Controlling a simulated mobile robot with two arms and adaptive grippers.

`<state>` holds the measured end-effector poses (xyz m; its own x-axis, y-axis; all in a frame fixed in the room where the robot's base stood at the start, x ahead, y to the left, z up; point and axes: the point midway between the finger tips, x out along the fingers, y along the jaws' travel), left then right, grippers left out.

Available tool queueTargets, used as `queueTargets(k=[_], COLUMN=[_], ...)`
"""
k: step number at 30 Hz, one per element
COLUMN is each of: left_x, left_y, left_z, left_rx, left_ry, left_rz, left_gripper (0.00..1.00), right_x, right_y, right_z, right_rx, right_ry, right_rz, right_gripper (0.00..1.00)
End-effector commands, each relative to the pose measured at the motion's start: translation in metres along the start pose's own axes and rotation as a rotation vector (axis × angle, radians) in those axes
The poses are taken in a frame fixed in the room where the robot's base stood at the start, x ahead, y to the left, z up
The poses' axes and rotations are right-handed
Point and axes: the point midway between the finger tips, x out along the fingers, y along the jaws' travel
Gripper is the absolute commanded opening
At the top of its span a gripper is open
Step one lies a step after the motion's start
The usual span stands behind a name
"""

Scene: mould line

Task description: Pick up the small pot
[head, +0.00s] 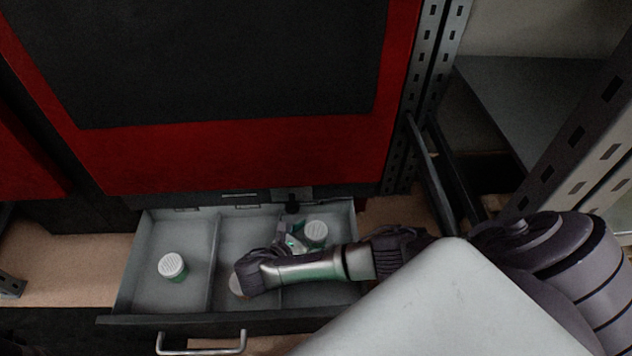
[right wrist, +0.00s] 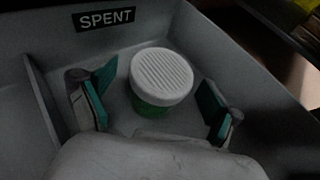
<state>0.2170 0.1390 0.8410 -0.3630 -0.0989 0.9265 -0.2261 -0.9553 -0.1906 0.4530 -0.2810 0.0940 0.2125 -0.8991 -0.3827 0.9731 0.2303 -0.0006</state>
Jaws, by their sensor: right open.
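A small pot with a white ridged lid and green body stands upright in the right compartment of an open drawer; it shows in the head view (head: 316,231) and in the right wrist view (right wrist: 161,78). My right gripper (head: 297,241) is open above that compartment. In the right wrist view its green-padded fingers (right wrist: 158,92) are on either side of the pot, with gaps between pads and pot. A similar pot (head: 173,267) stands in the left compartment. My left gripper is not in view.
The grey drawer (head: 130,285) has three compartments with thin dividers. A SPENT label (right wrist: 105,20) is on the compartment wall. A round item (head: 236,286) in the middle compartment is partly hidden by my arm. A red and black cabinet (head: 250,160) stands behind, metal shelving (head: 600,120) at right.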

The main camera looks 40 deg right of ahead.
Motion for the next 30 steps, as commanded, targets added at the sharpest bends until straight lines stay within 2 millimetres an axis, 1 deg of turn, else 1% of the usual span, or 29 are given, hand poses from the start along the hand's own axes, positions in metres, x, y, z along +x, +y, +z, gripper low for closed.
queueTargets(k=[3,4,16,17,24,30], left_x=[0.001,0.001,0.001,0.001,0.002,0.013], left_y=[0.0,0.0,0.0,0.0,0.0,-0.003], left_z=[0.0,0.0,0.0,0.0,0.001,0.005], left_rx=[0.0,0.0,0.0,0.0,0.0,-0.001], left_ry=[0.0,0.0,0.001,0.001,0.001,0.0], left_rz=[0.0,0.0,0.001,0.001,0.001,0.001], left_gripper=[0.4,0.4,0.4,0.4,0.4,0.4], right_x=[-0.001,-0.001,-0.001,-0.001,-0.001,0.002], right_y=[0.0,0.0,0.0,0.0,0.0,0.0], right_z=[0.001,0.001,0.001,0.001,0.002,0.013], right_rx=[0.0,0.0,0.0,0.0,0.0,0.001], right_ry=[0.001,0.0,0.0,0.0,0.0,-0.001], right_rz=[0.0,0.0,0.0,0.0,0.0,-0.003], right_gripper=[0.91,0.89,0.22,0.21,0.21,0.21])
